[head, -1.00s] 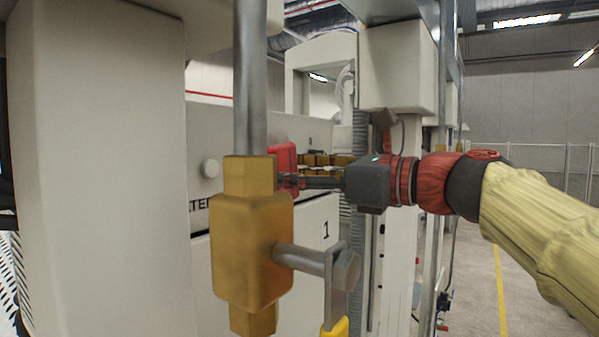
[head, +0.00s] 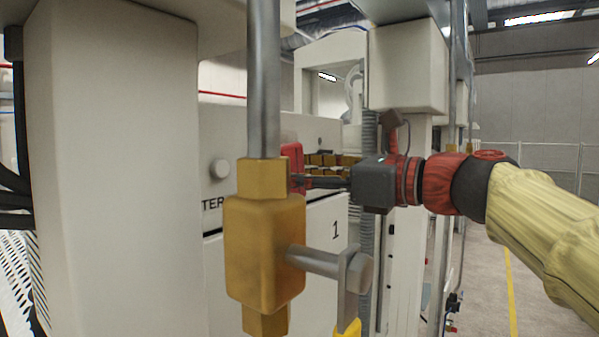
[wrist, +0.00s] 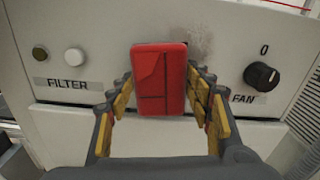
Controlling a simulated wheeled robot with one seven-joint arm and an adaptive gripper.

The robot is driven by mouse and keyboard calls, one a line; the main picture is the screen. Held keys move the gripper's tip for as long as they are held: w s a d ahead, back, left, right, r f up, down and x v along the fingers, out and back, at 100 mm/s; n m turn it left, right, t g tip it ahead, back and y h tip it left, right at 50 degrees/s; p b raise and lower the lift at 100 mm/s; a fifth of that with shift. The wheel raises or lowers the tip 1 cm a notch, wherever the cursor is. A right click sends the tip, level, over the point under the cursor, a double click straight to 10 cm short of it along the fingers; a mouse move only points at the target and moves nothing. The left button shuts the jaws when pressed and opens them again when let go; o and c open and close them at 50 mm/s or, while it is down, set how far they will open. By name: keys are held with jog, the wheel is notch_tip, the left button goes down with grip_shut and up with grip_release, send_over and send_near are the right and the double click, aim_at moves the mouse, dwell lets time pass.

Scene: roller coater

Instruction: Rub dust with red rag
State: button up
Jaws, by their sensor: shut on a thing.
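The red rag (wrist: 159,80) is a folded red block between the fingers of my gripper (wrist: 160,100) in the wrist view. My gripper is shut on it and holds it in front of the machine's pale front panel. A greyish, speckled dust patch (wrist: 200,46) shows on the panel, just right of the rag's upper part. The rag may cover some of it. I cannot tell whether the rag touches the panel. In the head view the rag (head: 292,160) is partly hidden by the brass valve, and the dust is not visible.
The panel has a black FAN knob (wrist: 262,76) at right and a pale FILTER button (wrist: 74,57) at left. In the head view, a brass valve (head: 264,240) with a steel pipe stands in front, and a white column (head: 120,170) fills the left. Open floor lies at right.

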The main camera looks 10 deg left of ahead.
aim_at(306, 192)
jog(key=shift+w+a, duration=0.25)
jog(key=shift+a, duration=0.35)
jog(key=shift+w+d+p, duration=0.3)
jog(key=shift+w+p, duration=0.05)
jog(key=shift+w, duration=0.25)
jog(key=shift+w+d+p, duration=0.25)
jog(key=shift+w+p, duration=0.05)
jog(key=shift+w, duration=0.3)
jog(key=shift+w+d+p, duration=0.3)
jog(key=shift+w+p, duration=0.05)
jog(key=shift+w, duration=0.25)
jog(key=w+p, duration=0.1)
jog(key=w+d+p, duration=0.1)
jog(key=w, duration=0.1)
jog(key=shift+w+d, duration=0.1)
jog(key=shift+w, duration=0.1)
jog(key=shift+s, duration=0.1)
